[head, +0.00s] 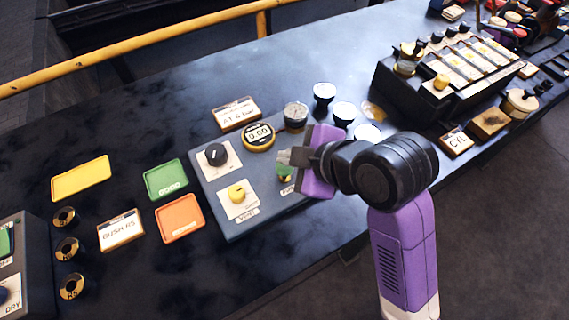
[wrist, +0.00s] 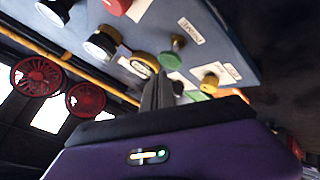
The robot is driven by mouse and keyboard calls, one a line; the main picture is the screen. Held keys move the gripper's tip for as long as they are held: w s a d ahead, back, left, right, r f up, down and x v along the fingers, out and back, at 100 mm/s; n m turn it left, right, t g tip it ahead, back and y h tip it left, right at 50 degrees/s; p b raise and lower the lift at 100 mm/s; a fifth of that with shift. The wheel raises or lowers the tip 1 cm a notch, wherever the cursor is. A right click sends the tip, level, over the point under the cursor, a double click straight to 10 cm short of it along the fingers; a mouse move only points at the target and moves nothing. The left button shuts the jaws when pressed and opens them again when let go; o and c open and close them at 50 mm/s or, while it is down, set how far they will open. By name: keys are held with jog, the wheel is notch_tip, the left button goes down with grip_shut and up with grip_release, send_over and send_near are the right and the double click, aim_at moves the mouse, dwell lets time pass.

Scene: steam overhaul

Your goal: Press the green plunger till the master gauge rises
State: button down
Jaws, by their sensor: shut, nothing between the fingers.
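The green plunger (head: 285,173) is on the blue-grey panel (head: 235,222), partly hidden by my gripper in the head view. In the wrist view the plunger (wrist: 172,57) shows as a green knob on a stem beside a white label. My gripper (head: 284,157) is shut and empty, its tips close to the plunger. In the wrist view its fingertips (wrist: 162,75) appear just beside the plunger; I cannot tell if they touch it.
A yellow knob (head: 237,193) and a black knob (head: 216,154) sit on the panel left of the plunger. A dial gauge (head: 295,115) and several dark cups (head: 324,94) stand behind. Green (head: 166,180) and orange (head: 180,218) trays lie left. A yellow rail (head: 140,48) runs along the back.

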aim_at(285, 167)
jog(key=shift+f+b, duration=0.3)
jog(key=shift+f, duration=0.1)
jog(key=shift+f+b, duration=0.9)
jog(key=shift+f, duration=0.5)
dwell(1.4)
jog(key=shift+r, duration=0.15)
jog(key=shift+r+p, duration=1.6)
jog(key=shift+r, duration=0.05)
notch_tip(285, 167, up, 5)
jog(key=p, duration=0.4)
jog(key=shift+r+p, duration=0.1)
jog(key=shift+p, duration=0.2)
